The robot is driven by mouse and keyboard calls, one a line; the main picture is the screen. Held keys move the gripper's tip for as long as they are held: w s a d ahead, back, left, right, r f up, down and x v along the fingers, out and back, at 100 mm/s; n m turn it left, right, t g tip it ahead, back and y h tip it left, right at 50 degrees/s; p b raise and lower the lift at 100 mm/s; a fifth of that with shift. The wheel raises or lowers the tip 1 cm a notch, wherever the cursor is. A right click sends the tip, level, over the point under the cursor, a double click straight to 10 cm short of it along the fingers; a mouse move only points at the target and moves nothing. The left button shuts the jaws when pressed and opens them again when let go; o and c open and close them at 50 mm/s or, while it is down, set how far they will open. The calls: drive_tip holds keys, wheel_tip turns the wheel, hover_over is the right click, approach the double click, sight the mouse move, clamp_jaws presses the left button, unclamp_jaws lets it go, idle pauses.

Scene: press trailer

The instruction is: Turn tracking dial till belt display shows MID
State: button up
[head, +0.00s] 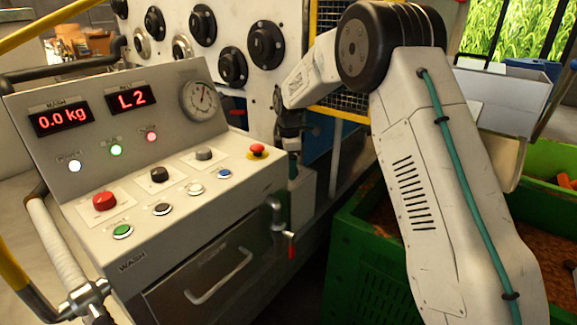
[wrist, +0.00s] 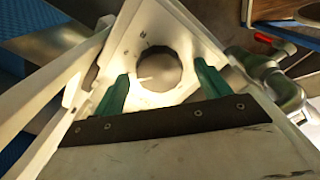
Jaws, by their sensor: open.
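The belt display (head: 131,98) on the console reads L2 in red in the head view. In the wrist view, a round dial (wrist: 158,72) with a pale pointer mark sits on a white plate (wrist: 130,45). I take it for the tracking dial, but cannot read its label. My gripper (wrist: 161,84) is open, with one green finger on each side of the dial. I cannot tell whether the fingers touch it. In the head view my gripper (head: 292,155) points down beside the console's right side, above a pale box (head: 304,188). The dial's face is not visible there.
The grey console (head: 190,215) has several buttons, a gauge (head: 199,101) and a mash display (head: 61,118) reading 0.0 kg. A red-handled valve (head: 291,246) sticks out from its right side. Black knobs (head: 265,46) line the panel behind. A green crate (head: 372,262) stands at right.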

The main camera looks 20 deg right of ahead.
drive_tip(key=shift+f, duration=0.25)
drive_tip(key=shift+c, duration=0.2)
drive_tip(key=c, duration=0.9)
